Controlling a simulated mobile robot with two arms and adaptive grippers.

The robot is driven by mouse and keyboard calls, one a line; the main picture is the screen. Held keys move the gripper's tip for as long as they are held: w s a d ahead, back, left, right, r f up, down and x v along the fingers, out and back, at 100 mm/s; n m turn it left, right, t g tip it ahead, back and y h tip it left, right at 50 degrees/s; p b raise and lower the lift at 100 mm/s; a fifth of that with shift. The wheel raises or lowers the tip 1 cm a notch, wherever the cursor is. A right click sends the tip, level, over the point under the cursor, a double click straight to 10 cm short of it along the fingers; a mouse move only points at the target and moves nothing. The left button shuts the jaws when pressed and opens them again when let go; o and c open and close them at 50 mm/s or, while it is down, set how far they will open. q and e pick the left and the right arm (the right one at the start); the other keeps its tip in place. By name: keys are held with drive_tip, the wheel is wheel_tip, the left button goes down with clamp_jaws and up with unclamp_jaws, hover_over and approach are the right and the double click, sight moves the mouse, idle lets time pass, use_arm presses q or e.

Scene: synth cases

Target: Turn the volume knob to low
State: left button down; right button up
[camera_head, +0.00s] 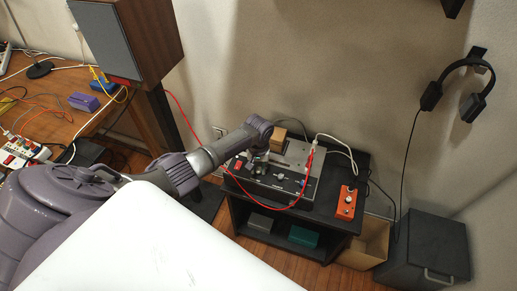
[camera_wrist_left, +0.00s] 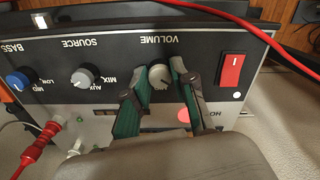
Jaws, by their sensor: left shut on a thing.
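The volume knob (camera_wrist_left: 160,73) is a small grey knob on a dark panel, under the word VOLUME, which reads upside down in the left wrist view. My left gripper (camera_wrist_left: 156,84) has its green-padded fingers on both sides of this knob and is shut on it. Small lettering beside the knob is partly covered, and its pointer is hard to make out. In the head view my left gripper (camera_head: 254,160) reaches down to the amplifier box (camera_head: 290,186) on the black stand and hides the knob. My right gripper is not in view.
A red rocker switch (camera_wrist_left: 232,70) sits close to one finger. The source knob (camera_wrist_left: 110,78) and blue bass knob (camera_wrist_left: 18,80) are on the other side. A red cable (camera_wrist_left: 240,22) crosses the panel edge. An orange pedal (camera_head: 347,202) lies beside the amplifier.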

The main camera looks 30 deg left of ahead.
sight(258, 169)
use_arm(q)
drive_tip(key=shift+n+p, duration=0.4)
drive_tip(key=shift+n, duration=0.2)
drive_tip(key=c, duration=0.9)
unclamp_jaws()
drive_tip(key=shift+c, duration=0.2)
drive_tip(key=shift+r, duration=0.1)
wheel_tip(258, 169, up, 12)
